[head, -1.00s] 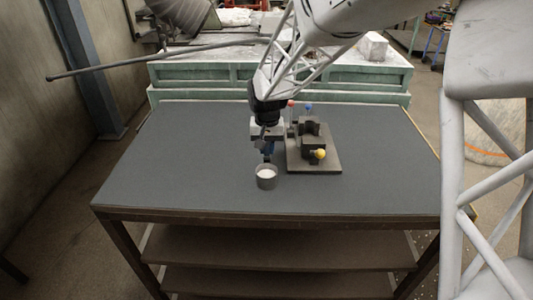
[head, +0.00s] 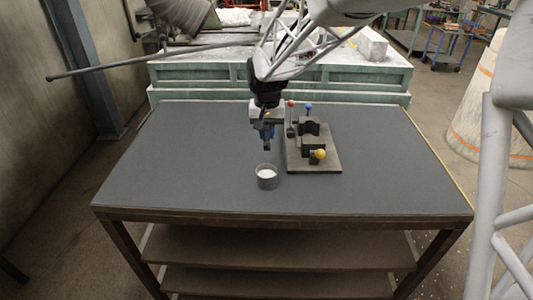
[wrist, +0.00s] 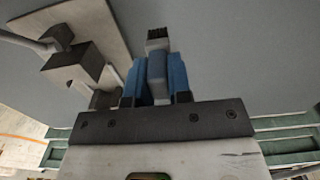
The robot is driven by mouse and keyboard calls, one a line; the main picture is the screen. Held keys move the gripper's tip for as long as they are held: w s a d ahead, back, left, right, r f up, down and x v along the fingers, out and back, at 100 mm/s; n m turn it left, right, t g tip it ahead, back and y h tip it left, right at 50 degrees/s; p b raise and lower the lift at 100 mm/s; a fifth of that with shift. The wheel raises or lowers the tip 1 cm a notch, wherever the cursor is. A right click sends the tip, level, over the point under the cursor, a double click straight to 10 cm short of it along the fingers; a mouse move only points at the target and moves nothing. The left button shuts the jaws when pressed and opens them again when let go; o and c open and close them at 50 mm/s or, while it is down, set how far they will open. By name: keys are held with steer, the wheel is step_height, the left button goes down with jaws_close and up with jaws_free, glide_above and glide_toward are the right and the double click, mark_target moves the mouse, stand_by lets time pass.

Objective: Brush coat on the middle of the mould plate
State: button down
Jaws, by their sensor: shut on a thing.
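My gripper (head: 266,134) is shut on a brush, above the table and behind the cup. In the wrist view my blue gripper fingers (wrist: 156,80) clasp the brush's grey-blue handle (wrist: 157,72). Its dark bristles (wrist: 158,37) point away from the gripper and touch nothing I can make out. A small grey cup (head: 267,183) with white contents stands in front of the gripper. To the right, a dark flat plate (head: 326,168) carries dark blocks (head: 313,143); the plate also shows in the wrist view (wrist: 102,22). I cannot tell whether any coat lies on it.
Red (head: 290,103), blue (head: 308,106) and yellow (head: 320,154) knobs stand out around the blocks, close to my gripper's right. The dark tabletop (head: 180,165) is clear on the left and far right. A green crate (head: 220,76) stands behind the table.

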steer(key=shift+s, duration=0.1)
stand_by(0.5)
steer(key=s+r, duration=0.4)
steer(key=s, duration=0.5)
steer(key=shift+d, duration=0.15)
steer(key=shift+s+f, duration=0.1)
steer(key=shift+f, duration=0.1)
steer(key=shift+f, duration=1.5)
steer(key=shift+f, duration=0.5)
stand_by(0.3)
steer(key=shift+f, duration=0.35)
steer(key=shift+f, duration=0.85)
stand_by(2.1)
